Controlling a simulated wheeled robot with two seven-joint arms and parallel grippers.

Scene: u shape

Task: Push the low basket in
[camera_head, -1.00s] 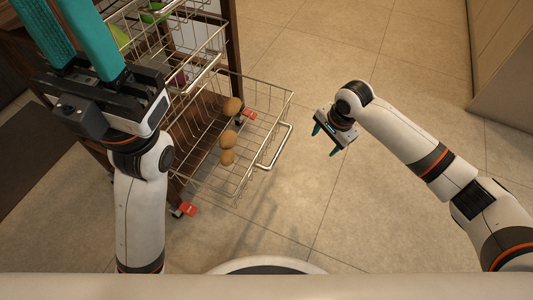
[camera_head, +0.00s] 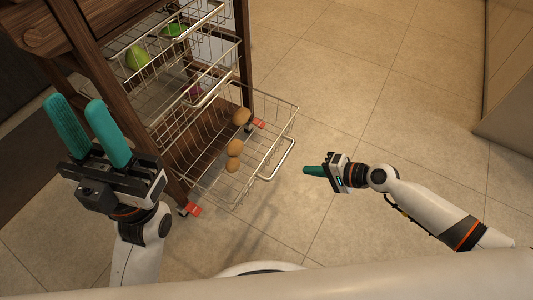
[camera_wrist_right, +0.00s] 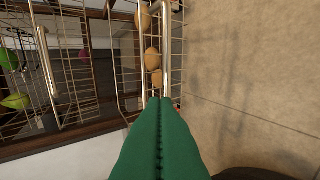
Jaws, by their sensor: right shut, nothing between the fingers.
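The low basket (camera_head: 215,193) is a wire drawer at the bottom of a dark wooden cart. It is pulled out to the right over the floor and holds several brown round items (camera_head: 234,149). Its front handle (camera_head: 281,160) faces my right gripper (camera_head: 305,170), which is shut and empty, a short gap to the right of it. In the right wrist view the shut green fingers (camera_wrist_right: 160,140) point toward the basket's handle side (camera_wrist_right: 166,60); contact cannot be told. My left gripper (camera_head: 82,118) is open and empty, raised left of the basket.
Upper wire baskets (camera_head: 195,90) of the cart (camera_head: 95,45) hold a green item (camera_head: 137,58) and a purple one. Tiled floor (camera_head: 370,100) is clear to the right, up to a cabinet (camera_head: 510,80).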

